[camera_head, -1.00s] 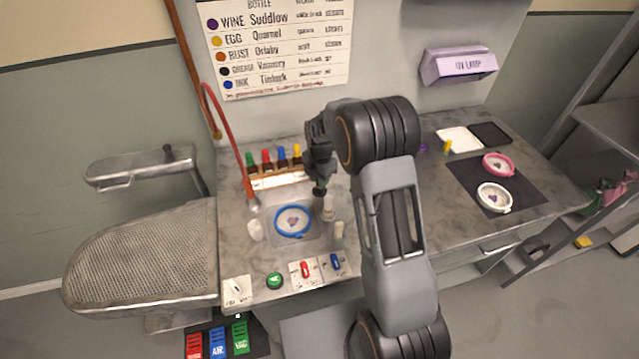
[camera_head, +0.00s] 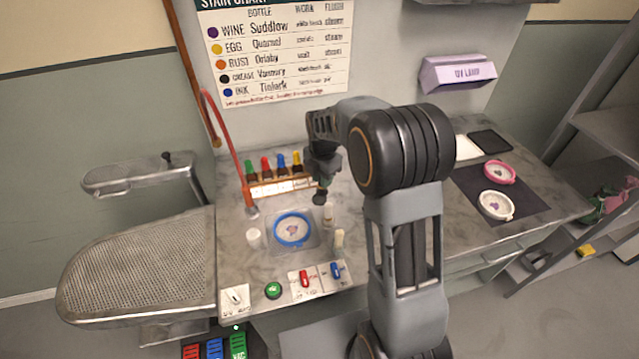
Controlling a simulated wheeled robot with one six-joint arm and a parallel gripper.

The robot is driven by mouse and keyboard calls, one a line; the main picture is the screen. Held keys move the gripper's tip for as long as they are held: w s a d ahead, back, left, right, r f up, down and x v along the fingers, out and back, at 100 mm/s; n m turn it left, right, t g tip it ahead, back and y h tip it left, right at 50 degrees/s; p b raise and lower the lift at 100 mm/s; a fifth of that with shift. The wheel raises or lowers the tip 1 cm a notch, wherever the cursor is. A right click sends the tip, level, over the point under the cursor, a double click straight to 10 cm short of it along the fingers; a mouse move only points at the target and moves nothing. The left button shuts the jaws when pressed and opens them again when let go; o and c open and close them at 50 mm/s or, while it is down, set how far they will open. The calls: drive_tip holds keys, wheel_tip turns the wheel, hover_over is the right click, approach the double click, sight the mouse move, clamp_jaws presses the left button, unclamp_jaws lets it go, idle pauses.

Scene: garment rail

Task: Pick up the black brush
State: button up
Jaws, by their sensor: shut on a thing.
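My gripper (camera_head: 322,178) points down over the worktop, behind and to the right of the blue ring (camera_head: 292,229). It is shut on a small dark thing, which looks like the black brush (camera_head: 320,197); only its dark lower end shows below the fingers. Whether that end touches the worktop cannot be told. A pale upright piece (camera_head: 328,214) stands just below it in the picture, and another (camera_head: 339,238) stands nearer the front. A white piece (camera_head: 254,238) stands left of the ring.
Several colour-capped bottles (camera_head: 272,167) stand in a rack behind. A red hose (camera_head: 228,140) hangs left of them. Switches and a green button (camera_head: 273,290) line the front edge. A dark mat (camera_head: 520,207) with pink and white rings lies right. A perforated board (camera_head: 140,265) is left.

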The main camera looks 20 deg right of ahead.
drive_tip(key=s+r+b, duration=0.2)
drive_tip(key=s+r, duration=0.4)
drive_tip(key=s, duration=0.5)
drive_tip(key=shift+r, duration=0.25)
drive_tip(key=shift+s, duration=0.1)
